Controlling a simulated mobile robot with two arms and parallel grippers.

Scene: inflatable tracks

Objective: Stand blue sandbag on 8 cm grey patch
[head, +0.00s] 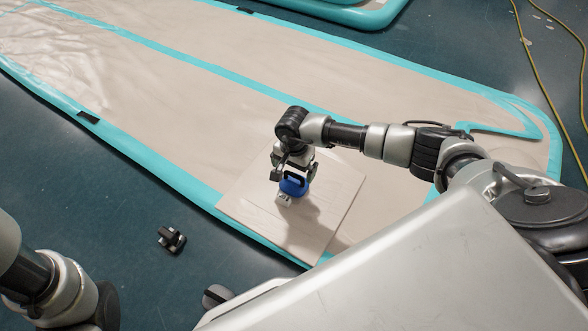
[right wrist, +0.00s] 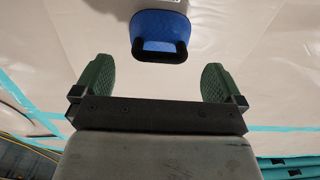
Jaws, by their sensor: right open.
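The blue sandbag (head: 294,187) with its black handle sits on the pale square board (head: 248,197). It also shows in the right wrist view (right wrist: 160,25), handle toward me. My right gripper (head: 290,172) is over the bag in the head view. In the right wrist view my right gripper (right wrist: 156,82) is open, with green pads apart and the handle beyond them, not between them. A small pale marked piece (head: 284,200) shows at the bag's near side; I cannot tell if it is the grey patch or a label. My left gripper is out of view.
The board lies on a beige inflatable track (head: 200,95) with turquoise edges. A small black object (head: 172,239) is on the dark floor at left. Another inflatable (head: 350,12) lies at the top. Yellow cables (head: 548,90) run along the right.

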